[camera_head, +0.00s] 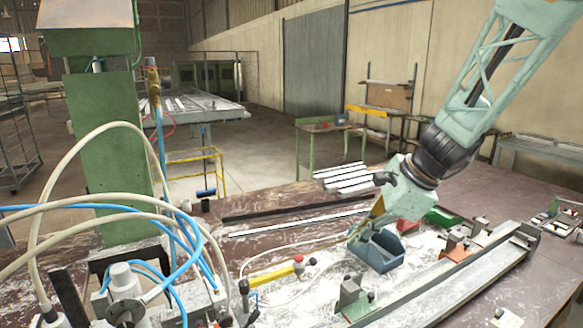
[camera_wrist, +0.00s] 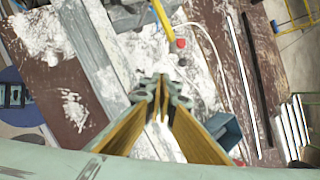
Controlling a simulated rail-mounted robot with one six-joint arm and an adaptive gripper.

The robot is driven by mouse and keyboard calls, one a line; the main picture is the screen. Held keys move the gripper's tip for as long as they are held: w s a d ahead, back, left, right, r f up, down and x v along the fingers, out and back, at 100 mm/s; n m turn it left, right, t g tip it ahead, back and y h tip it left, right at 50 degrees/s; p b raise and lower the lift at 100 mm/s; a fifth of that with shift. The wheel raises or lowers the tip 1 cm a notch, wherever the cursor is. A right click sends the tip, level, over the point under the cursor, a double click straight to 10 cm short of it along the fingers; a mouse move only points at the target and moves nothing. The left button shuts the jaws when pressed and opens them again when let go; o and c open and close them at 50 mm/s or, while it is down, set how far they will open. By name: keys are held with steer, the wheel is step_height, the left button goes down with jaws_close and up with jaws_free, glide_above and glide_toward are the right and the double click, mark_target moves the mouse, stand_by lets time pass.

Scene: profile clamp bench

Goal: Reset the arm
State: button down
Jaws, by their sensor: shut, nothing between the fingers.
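My pale green arm reaches down from the upper right in the head view. My gripper (camera_head: 357,230) is low over the bench, beside and partly behind the blue-grey bin, and its fingertips are hard to make out there. In the wrist view my gripper (camera_wrist: 164,85) shows its yellow-brown fingers closed together with nothing between them. The blue-grey bin (camera_head: 377,252) stands on the bench; it also shows right of the fingers in the wrist view (camera_wrist: 226,130). I cannot tell whether the gripper touches it.
The bench (camera_head: 300,195) is dusted white. A yellow clamp lever with a red knob (camera_head: 272,274) lies left of the bin. A long metal profile (camera_head: 450,280) with clamps runs at the right. Hoses (camera_head: 90,205) and a green column (camera_head: 108,150) stand at the left.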

steer(key=s+a+r+n+b, duration=0.2)
steer(key=s+r+n, duration=0.25)
steer(key=s, duration=0.55)
steer(key=s+d+n+h+b, duration=0.2)
steer(key=s+n, duration=0.5)
steer(key=s, duration=0.8)
steer(key=s+d+f+n+h+b, duration=0.1)
steer(key=s+n, duration=0.6)
steer(key=s, duration=0.8)
steer(key=d+h+b, duration=0.1)
steer(key=d+b, duration=0.1)
steer(key=b, duration=0.1)
steer(key=shift+s+d+f+h+b, duration=0.25)
steer(key=shift+s+d+h+b, duration=0.05)
steer(key=shift+h+b, duration=0.1)
